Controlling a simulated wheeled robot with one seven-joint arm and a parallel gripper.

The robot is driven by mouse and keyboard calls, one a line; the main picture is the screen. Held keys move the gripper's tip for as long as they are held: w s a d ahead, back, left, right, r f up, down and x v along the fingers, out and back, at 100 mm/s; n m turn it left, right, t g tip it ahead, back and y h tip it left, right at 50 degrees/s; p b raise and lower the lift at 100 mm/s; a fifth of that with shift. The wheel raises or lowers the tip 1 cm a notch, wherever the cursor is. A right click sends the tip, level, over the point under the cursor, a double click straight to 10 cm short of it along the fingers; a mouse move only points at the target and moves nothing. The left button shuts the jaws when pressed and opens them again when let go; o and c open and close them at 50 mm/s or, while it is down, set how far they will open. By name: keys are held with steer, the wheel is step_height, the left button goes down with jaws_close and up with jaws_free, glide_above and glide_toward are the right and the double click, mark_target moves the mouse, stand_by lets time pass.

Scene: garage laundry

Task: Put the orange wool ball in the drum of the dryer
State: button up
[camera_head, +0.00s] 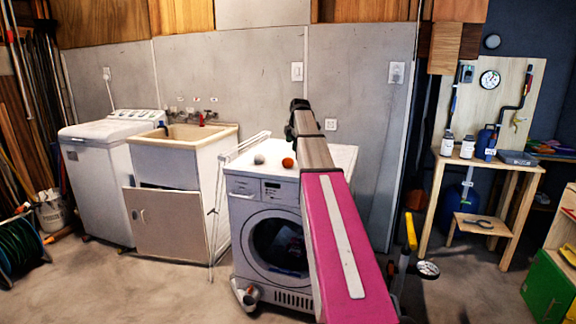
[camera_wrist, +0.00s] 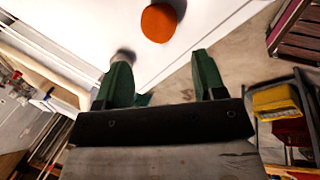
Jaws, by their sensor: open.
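The orange wool ball (camera_head: 288,162) rests on the white top of the front-loading dryer (camera_head: 243,215). In the wrist view the orange ball (camera_wrist: 160,22) lies beyond my fingertips, apart from them. The dryer's round front (camera_head: 278,245) shows a dark interior with some pale and coloured things inside; I cannot tell whether its door is open. My gripper (camera_wrist: 158,75) is open, with two green fingers and nothing between them. In the head view my arm reaches over the dryer top and hides its right side; the fingers are not clear there.
A grey ball (camera_head: 259,159) sits left of the orange one; my left finger partly covers it in the wrist view. A white drying rack (camera_head: 216,205) stands against the dryer's left side. A sink cabinet (camera_head: 165,215) is farther left. Open floor lies in front.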

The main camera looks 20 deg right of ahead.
mark_target(290, 160)
steer(key=x, duration=1)
steer(key=shift+w+d+f, duration=0.1)
steer(key=shift+w+f, duration=0.15)
steer(key=shift+f, duration=0.05)
steer(key=c, duration=0.8)
steer(key=shift+o, duration=0.2)
steer(key=shift+r, duration=0.1)
